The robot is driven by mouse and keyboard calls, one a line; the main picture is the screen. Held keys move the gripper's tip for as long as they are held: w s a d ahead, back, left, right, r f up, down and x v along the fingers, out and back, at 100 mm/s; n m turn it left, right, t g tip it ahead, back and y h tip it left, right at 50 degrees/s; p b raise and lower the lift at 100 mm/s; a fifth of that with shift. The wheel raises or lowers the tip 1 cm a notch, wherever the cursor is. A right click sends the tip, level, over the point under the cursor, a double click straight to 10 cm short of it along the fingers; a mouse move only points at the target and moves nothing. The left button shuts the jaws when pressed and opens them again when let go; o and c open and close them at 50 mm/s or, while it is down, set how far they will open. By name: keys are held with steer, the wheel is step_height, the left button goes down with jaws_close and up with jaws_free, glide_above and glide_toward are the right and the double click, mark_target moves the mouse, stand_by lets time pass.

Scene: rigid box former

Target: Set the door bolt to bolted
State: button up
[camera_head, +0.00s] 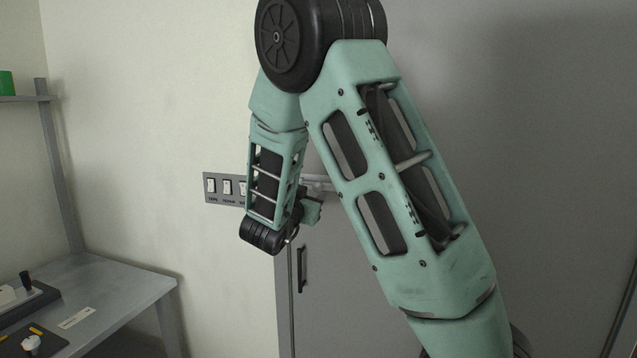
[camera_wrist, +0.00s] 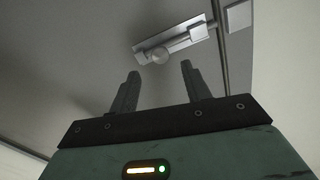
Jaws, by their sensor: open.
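The door bolt (camera_wrist: 180,41) shows in the wrist view as a metal plate with a rod and a round knob (camera_wrist: 160,55). It is fixed on the grey door (camera_wrist: 70,60) close to the door's edge, with a separate square metal keeper (camera_wrist: 238,16) across the gap. I cannot tell surely whether the rod enters the keeper. My gripper (camera_wrist: 160,68) is open and empty, its two fingers pointing toward the bolt, with the knob just beyond and between the tips. In the head view my arm hides most of the bolt.
A panel of labelled switches (camera_head: 226,187) is on the wall left of the door. A black handle (camera_head: 301,270) is on the grey door below my gripper. A grey bench (camera_head: 120,285) with small devices stands at left, and a shelf with a green item (camera_head: 6,83) is above it.

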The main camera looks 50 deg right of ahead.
mark_target(317, 188)
steer(key=p+x, duration=0.2)
steer(key=x, duration=0.6)
steer(key=shift+w+d, duration=0.15)
